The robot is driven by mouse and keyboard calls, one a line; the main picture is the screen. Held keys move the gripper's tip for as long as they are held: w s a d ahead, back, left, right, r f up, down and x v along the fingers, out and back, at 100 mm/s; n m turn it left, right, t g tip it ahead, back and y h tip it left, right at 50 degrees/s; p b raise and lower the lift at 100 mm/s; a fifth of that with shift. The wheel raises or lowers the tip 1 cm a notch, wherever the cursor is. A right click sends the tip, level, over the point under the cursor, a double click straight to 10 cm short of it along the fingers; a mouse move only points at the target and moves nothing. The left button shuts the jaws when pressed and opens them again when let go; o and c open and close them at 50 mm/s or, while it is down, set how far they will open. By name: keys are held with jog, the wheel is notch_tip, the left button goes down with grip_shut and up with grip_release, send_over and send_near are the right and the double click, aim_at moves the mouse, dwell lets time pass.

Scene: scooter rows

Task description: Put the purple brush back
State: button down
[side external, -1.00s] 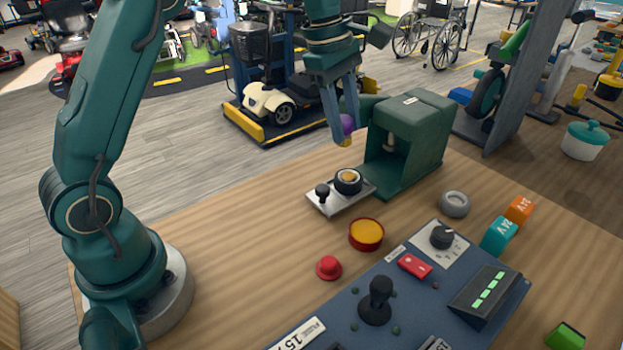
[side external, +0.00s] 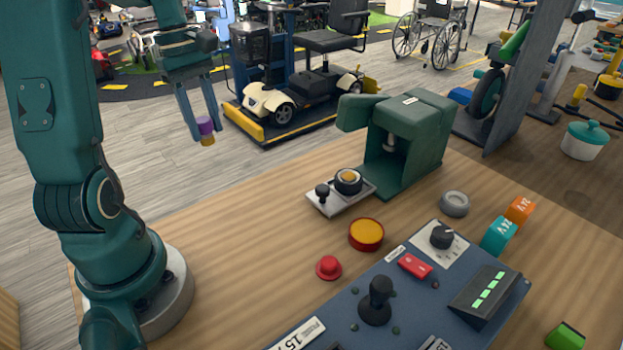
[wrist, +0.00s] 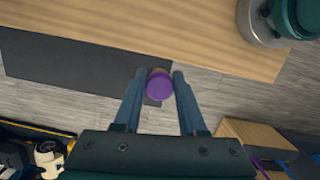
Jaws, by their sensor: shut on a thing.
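The purple brush (side external: 205,126) is a small purple piece with a tan lower end. My gripper (side external: 206,128) is shut on it and holds it in the air, left of and beyond the far edge of the wooden table in the side view. In the wrist view the round purple top of the brush (wrist: 159,88) sits between the tips of my gripper (wrist: 159,86). Its lower end is mostly hidden there. No clear resting place for the brush can be made out.
In the wrist view a wooden box-like thing (wrist: 250,138) stands lower right.

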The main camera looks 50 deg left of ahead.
jog(key=shift+s+a, duration=0.15)
jog(key=shift+a, duration=0.05)
jog(key=w+d+f, duration=0.4)
jog(key=w+d, duration=0.1)
jog(key=w+d+f, duration=0.2)
jog(key=w, duration=0.1)
jog(key=shift+w+d+f, duration=0.15)
jog(key=shift+d+f, duration=0.1)
jog(key=shift+f, duration=0.1)
jog(key=shift+w+f, duration=0.1)
jog(key=shift+f, duration=2)
jog(key=shift+f+n, duration=0.1)
jog(key=shift+n, duration=0.2)
jog(key=shift+c, duration=2.3)
grip_release()
